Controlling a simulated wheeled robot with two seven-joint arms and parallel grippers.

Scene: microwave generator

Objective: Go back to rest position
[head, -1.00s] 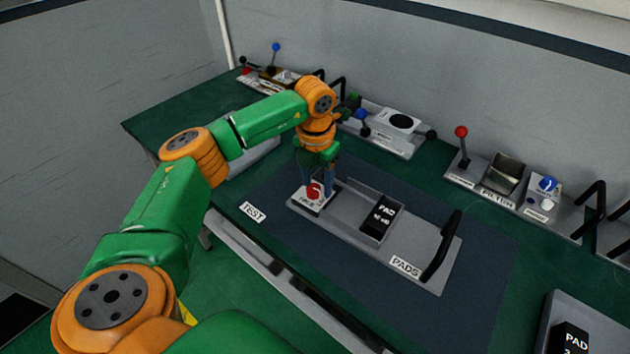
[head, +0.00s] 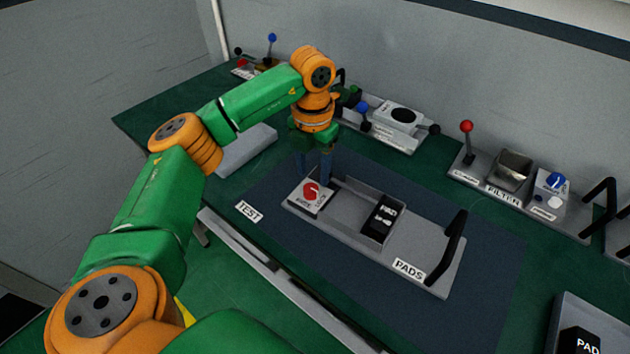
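My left gripper (head: 313,168) is above and just behind the red knob (head: 311,190) at the left end of the grey pads tray (head: 345,215). Its two dark fingers point down and stand apart, with nothing seen between them. The knob is in plain view and the fingers look clear of it. My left arm reaches in from the lower left across the front of the table. My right gripper is out of view.
A black pad (head: 383,218) sits in the tray, which has a black handle (head: 452,247). A filter unit (head: 512,172) with a red-topped lever stands at the right rear. A second tray (head: 600,325) is at the lower right. The blue mat (head: 490,270) is bare around the first tray.

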